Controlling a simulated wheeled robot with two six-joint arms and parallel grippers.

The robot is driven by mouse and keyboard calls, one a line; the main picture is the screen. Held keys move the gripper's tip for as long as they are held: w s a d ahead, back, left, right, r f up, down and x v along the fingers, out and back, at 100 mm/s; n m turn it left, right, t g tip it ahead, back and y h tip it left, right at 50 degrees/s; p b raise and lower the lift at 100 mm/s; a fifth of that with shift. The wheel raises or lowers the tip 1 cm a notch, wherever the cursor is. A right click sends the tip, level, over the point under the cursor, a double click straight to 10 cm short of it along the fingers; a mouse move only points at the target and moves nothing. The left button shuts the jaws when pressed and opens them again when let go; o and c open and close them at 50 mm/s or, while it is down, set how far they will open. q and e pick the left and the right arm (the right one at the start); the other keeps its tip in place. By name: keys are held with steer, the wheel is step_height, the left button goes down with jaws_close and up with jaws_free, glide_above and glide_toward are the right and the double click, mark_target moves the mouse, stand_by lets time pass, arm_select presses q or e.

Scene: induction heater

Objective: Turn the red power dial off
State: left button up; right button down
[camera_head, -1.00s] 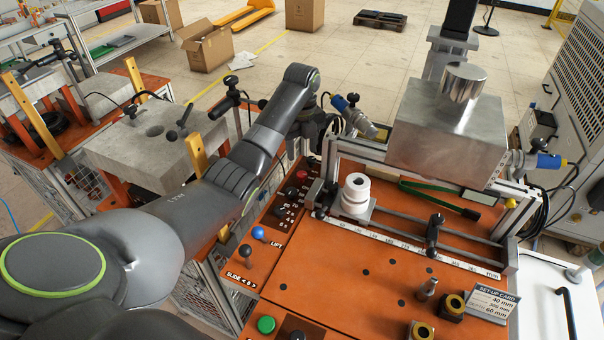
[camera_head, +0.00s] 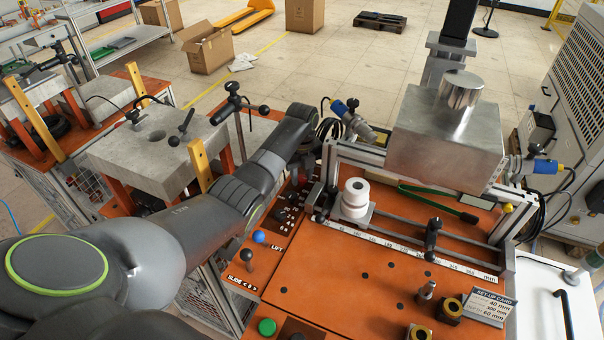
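The control panel is the orange strip along the left side of the orange bench top (camera_head: 340,265). My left arm reaches in from the left, and its gripper (camera_head: 303,165) points down over the far end of this panel. The gripper is small, dark and partly behind my own wrist, so its fingers cannot be made out. Only a dim reddish patch, likely the red power dial (camera_head: 292,174), shows beside and below the gripper. I cannot tell whether the fingers touch it. Which way the dial is turned is hidden. My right gripper is not in view.
A white part (camera_head: 355,196) stands close right of the gripper, near a metal block (camera_head: 445,140). The bench middle is mostly clear.

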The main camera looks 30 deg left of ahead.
arm_select(q)
steer(key=c, duration=0.5)
steer(key=n+p, duration=0.2)
steer(key=n, duration=0.1)
steer(key=shift+r, duration=0.2)
steer(key=shift+w+f+n+p, duration=0.1)
steer(key=shift+n+p, duration=1)
steer(key=shift+n, duration=1)
steer(key=o, duration=1)
steer(key=shift+c, duration=0.2)
